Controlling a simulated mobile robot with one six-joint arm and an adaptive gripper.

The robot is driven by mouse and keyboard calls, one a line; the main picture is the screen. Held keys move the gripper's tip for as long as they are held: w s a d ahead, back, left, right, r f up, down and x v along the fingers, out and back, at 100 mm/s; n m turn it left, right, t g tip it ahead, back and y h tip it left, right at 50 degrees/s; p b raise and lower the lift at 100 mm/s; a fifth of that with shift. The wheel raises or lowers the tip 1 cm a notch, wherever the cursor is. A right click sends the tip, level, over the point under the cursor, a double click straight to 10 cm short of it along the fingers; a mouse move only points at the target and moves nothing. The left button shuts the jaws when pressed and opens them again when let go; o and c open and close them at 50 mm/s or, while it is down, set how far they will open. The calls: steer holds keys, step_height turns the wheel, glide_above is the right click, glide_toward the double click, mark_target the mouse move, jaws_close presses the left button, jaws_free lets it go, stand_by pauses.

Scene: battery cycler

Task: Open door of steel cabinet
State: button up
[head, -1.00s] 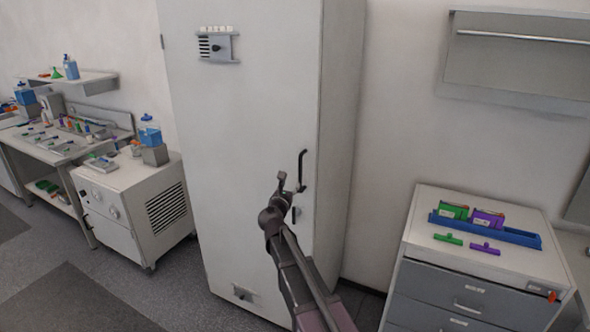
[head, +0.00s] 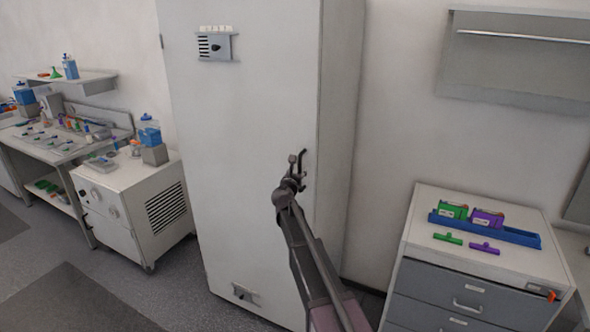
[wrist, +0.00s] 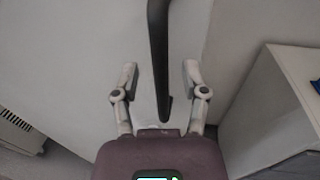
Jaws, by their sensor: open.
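The tall, light grey steel cabinet (head: 250,130) stands in the middle of the head view, its door closed. A dark bar handle (head: 303,165) sits near the door's right edge. In the wrist view the handle (wrist: 159,60) runs down between the two fingers. My gripper (head: 297,165) is at the handle in the head view, partly covering it. In the wrist view my gripper (wrist: 160,80) is open, with a finger on each side of the handle and visible gaps to both. I cannot tell the depth between fingertips and handle.
A drawer unit (head: 480,270) with a blue tray (head: 515,236) stands to the right. A white wheeled box unit (head: 130,205) and a workbench (head: 60,150) stand to the left. Grey floor (head: 185,290) is free in front of the box unit.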

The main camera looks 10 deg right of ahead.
steer(key=shift+x, duration=1.2)
